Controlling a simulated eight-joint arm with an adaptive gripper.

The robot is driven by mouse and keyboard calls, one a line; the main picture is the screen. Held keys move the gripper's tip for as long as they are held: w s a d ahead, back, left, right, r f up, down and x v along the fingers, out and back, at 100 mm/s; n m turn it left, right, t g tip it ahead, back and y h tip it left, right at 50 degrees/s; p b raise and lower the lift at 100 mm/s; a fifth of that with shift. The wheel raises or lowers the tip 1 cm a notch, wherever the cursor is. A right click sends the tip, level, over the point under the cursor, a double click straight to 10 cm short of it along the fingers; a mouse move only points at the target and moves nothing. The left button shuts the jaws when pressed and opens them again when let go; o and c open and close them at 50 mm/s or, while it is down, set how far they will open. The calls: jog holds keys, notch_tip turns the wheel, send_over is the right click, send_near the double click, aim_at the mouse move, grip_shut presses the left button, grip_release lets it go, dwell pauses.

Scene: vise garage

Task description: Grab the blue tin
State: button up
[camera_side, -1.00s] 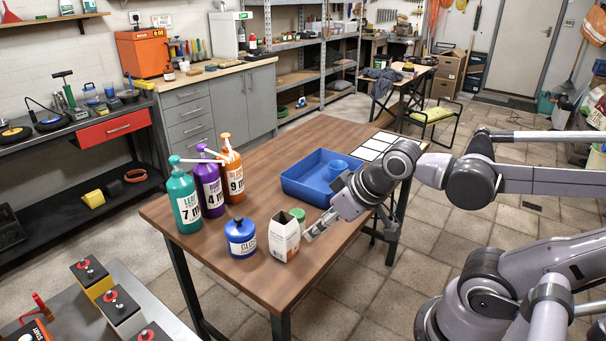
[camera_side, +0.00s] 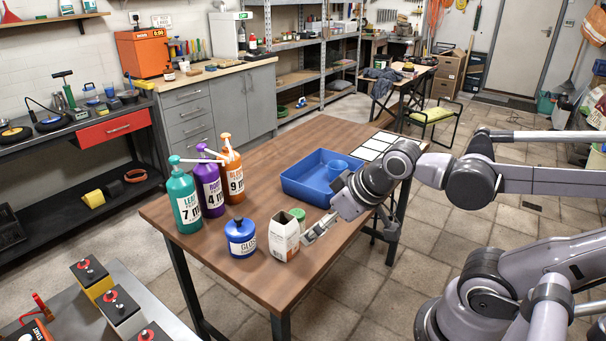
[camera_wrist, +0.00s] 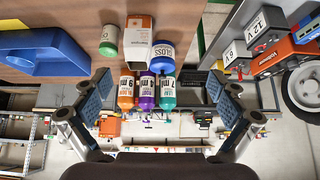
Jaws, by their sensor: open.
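The white carton (camera_side: 284,239) stands right of the tin, with a green-lidded jar (camera_side: 298,214) behind it. Teal (camera_side: 187,200), purple (camera_side: 210,188) and orange (camera_side: 233,176) pump bottles stand behind the tin. A blue tray (camera_side: 302,187) with a blue cup lies farther back.

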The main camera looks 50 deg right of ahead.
jog(key=m+g, duration=0.7)
jog(key=m, duration=1.1)
send_over(240, 228)
jog(key=f, duration=0.4)
jog(key=shift+w+d+f, duration=0.15)
jog(key=shift+d+f, duration=0.05)
jog(key=shift+d, duration=0.2)
jog(key=shift+w+f+m, duration=0.3)
jog(key=shift+f, duration=0.2)
notch_tip(240, 228, down, 11)
jog(key=shift+a+r, duration=0.1)
jog(key=shift+r, duration=0.05)
jog(key=shift+c, duration=0.2)
